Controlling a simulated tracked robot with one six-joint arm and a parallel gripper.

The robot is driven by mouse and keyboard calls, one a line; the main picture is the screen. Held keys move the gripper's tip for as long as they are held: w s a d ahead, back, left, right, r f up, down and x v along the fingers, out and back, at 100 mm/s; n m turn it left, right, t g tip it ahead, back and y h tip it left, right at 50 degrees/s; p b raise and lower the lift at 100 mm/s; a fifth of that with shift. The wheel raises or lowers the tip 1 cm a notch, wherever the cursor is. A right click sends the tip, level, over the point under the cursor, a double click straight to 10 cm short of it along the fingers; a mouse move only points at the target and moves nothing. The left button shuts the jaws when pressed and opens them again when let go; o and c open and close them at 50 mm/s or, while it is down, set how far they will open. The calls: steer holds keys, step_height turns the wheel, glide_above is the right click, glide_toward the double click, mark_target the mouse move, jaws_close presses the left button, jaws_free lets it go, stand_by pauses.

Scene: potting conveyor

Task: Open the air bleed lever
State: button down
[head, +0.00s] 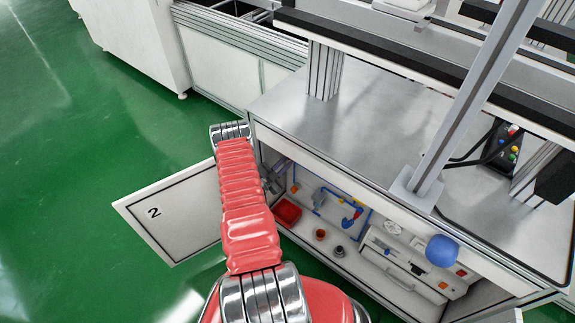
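The open cabinet under the bench holds blue air tubing and small fittings. A small blue fitting with a red and yellow part (351,217) sits on the tubing at the back wall; I cannot tell for sure that it is the air bleed lever. My red arm reaches up from the bottom and bends at the cabinet's left side. Grey metal parts (276,177) just right of the arm, at the cabinet opening, look like my gripper, left of the fitting and apart from it. The arm partly hides them, and the fingers cannot be made out.
The white cabinet door marked 2 (172,212) stands open to the left. A red bin (287,212), small round parts and a white unit (398,262) are inside. Green floor is free at left.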

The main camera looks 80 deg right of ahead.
steer(key=shift+w+d+r+n, duration=0.2)
steer(key=shift+w+n, duration=0.1)
steer(key=shift+n, duration=0.3)
steer(key=shift+w+d+r+n, duration=0.15)
steer(key=shift+w+n, duration=0.1)
steer(key=shift+n, duration=0.35)
steer(key=shift+a+r, duration=0.1)
steer(key=c, duration=1.8)
jaws_free()
steer(key=shift+s, duration=0.1)
steer(key=shift+a, duration=0.1)
steer(key=v, duration=1.3)
steer(key=shift+w+a, duration=0.2)
steer(key=shift+a, duration=0.1)
